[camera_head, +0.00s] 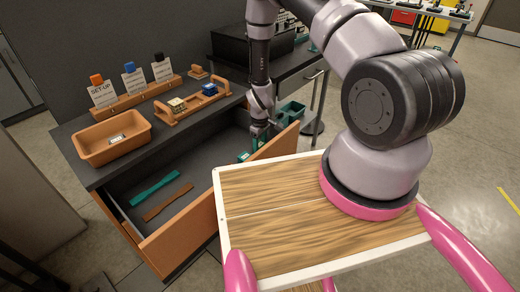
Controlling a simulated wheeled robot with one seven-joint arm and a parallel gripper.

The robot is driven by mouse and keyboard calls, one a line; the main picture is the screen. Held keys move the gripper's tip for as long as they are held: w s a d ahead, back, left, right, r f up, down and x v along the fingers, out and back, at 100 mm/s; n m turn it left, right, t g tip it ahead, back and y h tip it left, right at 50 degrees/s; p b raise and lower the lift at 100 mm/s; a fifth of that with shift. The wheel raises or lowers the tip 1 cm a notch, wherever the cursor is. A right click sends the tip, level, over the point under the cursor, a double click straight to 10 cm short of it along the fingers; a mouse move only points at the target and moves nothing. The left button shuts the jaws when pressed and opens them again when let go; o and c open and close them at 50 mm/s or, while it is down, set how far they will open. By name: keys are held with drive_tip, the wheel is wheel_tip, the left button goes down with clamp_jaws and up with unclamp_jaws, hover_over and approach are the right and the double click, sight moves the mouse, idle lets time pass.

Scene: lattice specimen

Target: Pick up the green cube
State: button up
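My gripper (261,132) points down into the right end of the open drawer (190,222), near its front wall. It is small and dark here, and I cannot tell whether its fingers are open or shut. A small green piece (243,157) lies in the drawer just below and left of the gripper. More green shows right at the fingertips, partly hidden by the gripper and the drawer wall. I cannot tell which of these is the green cube, or whether the gripper touches it.
A teal strip (155,190) and an orange strip (168,203) lie in the drawer's left part. An orange tray (112,138), a card rack (133,99) and a handled carrier (190,110) stand on the counter. A green bin (290,111) is right of the gripper.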

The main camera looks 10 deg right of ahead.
sight(260, 145)
drive_tip(key=shift+c, duration=0.7)
drive_tip(key=shift+r, duration=0.15)
wheel_tip(260, 145, up, 10)
drive_tip(key=shift+f, duration=0.1)
idle(0.5)
